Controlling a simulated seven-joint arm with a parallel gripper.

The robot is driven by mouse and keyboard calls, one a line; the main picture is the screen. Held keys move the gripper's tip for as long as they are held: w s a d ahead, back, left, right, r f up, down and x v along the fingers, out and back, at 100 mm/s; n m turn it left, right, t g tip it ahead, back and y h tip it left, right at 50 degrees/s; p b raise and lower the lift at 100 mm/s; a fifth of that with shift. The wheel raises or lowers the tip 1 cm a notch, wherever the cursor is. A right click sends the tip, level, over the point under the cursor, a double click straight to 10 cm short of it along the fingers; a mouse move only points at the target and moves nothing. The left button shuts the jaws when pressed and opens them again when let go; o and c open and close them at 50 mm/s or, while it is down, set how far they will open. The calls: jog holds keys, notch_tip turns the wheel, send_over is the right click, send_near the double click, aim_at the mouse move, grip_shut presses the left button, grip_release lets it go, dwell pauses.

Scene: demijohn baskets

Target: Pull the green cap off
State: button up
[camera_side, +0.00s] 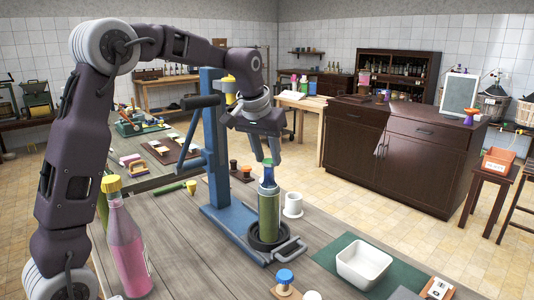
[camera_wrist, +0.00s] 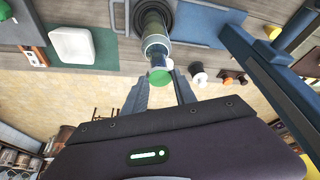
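The green cap (camera_side: 268,163) sits on top of an upright olive-green bottle (camera_side: 268,212) with a paler neck. The bottle stands in a dark ring on the base of the blue stand (camera_side: 217,150). My gripper (camera_side: 267,157) points down from above, its fingertips at the level of the cap. In the wrist view the cap (camera_wrist: 160,76) lies just beyond and between the two fingertips (camera_wrist: 159,84). Contact with the cap cannot be made out. The bottle also shows in the wrist view (camera_wrist: 153,25).
The blue stand's column and handle rise close to the left of my gripper. A white tray (camera_side: 363,264) lies on a green mat, front right. A pink bottle (camera_side: 126,245) with a yellow cap stands front left.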

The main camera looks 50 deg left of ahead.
grip_shut()
jog(key=shift+r, duration=0.15)
jog(key=shift+r, duration=0.85)
jog(key=shift+r+m+h, duration=0.3)
jog(key=shift+r+m, duration=0.2)
jog(key=shift+m, duration=0.1)
